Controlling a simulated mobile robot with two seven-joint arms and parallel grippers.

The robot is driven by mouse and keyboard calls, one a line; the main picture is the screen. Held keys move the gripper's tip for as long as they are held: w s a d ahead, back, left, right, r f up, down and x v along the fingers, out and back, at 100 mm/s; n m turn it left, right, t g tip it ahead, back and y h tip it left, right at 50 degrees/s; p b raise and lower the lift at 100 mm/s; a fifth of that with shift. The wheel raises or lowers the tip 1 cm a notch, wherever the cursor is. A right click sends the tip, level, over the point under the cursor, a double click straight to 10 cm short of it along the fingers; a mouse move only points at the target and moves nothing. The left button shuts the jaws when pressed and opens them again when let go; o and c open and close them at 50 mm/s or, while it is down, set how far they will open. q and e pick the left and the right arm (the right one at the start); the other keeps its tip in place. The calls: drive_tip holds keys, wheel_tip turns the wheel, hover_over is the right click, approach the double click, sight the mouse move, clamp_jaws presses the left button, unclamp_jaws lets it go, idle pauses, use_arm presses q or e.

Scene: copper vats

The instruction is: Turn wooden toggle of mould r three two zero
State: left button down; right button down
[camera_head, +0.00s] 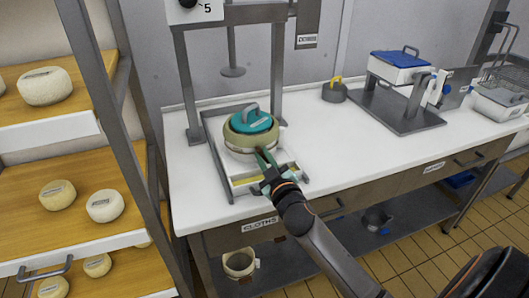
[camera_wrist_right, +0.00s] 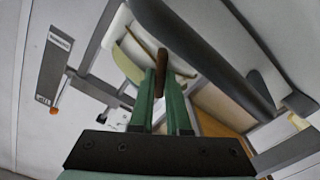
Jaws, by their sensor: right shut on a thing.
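The mould (camera_head: 240,140) is a round, cream-olive tub with a teal lid (camera_head: 251,120) that has a grey handle. It stands in a shallow metal tray under the press; I cannot read its label. My right gripper (camera_head: 265,158) reaches the front of the mould from below right. In the right wrist view my green fingers (camera_wrist_right: 164,84) are shut on the brown wooden toggle (camera_wrist_right: 163,60), with the pale mould wall (camera_wrist_right: 130,58) just beyond. The toggle is mostly hidden in the head view. My left gripper is not in view.
The press frame (camera_head: 188,90) stands around the mould, its plunger (camera_head: 232,70) above the lid. A shelf with cheeses (camera_head: 105,205) is at left. A dark weight (camera_head: 334,92) and a blue-lidded box (camera_head: 398,66) sit farther right. The counter (camera_head: 360,135) between is clear.

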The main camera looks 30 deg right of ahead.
drive_tip(key=shift+r+n+p, duration=0.1)
drive_tip(key=shift+n+p, duration=0.25)
drive_tip(key=shift+n, duration=0.65)
drive_tip(key=shift+a+n+p, duration=0.1)
drive_tip(key=shift+n+p, duration=0.2)
drive_tip(key=shift+n, duration=0.6)
drive_tip(key=n+p, duration=0.1)
drive_tip(key=n, duration=0.2)
drive_tip(key=shift+n, duration=0.3)
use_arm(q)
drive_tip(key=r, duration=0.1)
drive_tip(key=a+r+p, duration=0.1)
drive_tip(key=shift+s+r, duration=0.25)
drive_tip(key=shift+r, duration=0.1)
use_arm(e)
drive_tip(key=n, duration=0.4)
drive_tip(key=shift+f, duration=0.25)
drive_tip(key=c, duration=0.9)
unclamp_jaws()
